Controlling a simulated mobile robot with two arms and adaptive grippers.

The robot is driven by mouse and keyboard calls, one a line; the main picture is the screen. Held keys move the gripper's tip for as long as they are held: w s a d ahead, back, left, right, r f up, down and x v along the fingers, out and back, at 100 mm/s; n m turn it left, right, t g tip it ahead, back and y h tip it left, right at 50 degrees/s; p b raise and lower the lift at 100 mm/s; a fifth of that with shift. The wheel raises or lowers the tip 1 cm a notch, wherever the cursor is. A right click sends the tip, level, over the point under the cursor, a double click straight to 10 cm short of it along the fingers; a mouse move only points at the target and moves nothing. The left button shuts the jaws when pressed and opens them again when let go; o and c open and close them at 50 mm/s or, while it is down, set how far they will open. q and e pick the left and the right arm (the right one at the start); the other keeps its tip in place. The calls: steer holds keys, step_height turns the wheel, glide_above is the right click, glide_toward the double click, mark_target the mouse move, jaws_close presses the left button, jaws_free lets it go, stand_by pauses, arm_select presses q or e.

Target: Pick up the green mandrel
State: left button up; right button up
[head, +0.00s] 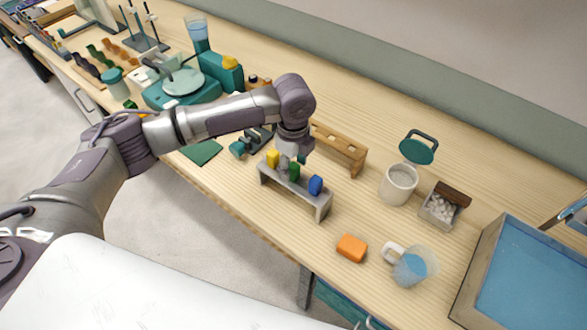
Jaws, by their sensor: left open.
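The green mandrel (294,173) stands upright in a grey rack (308,199) near the middle of the bench. A yellow mandrel (273,158) stands to its left and a blue mandrel (315,185) to its right in the same rack. My left gripper (292,160) points down over the rack, open, with its fingers right at the top of the green mandrel. The gripper hides part of the rack behind it, and I cannot tell whether the fingers touch the mandrel. My right gripper is not in view.
A wooden rack (340,150) stands close behind. An orange block (351,247) and a jug of blue liquid (410,267) are in front to the right. A white pot (398,185) and a blue tray (530,275) lie further right. Bare bench lies left of the orange block.

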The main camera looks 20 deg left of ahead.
arm_select(q)
steer(key=shift+f, duration=0.45)
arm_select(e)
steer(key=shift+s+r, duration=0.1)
arm_select(q)
steer(key=shift+c, duration=0.3)
jaws_close()
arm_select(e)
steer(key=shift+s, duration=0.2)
arm_select(q)
steer(key=shift+r, duration=0.1)
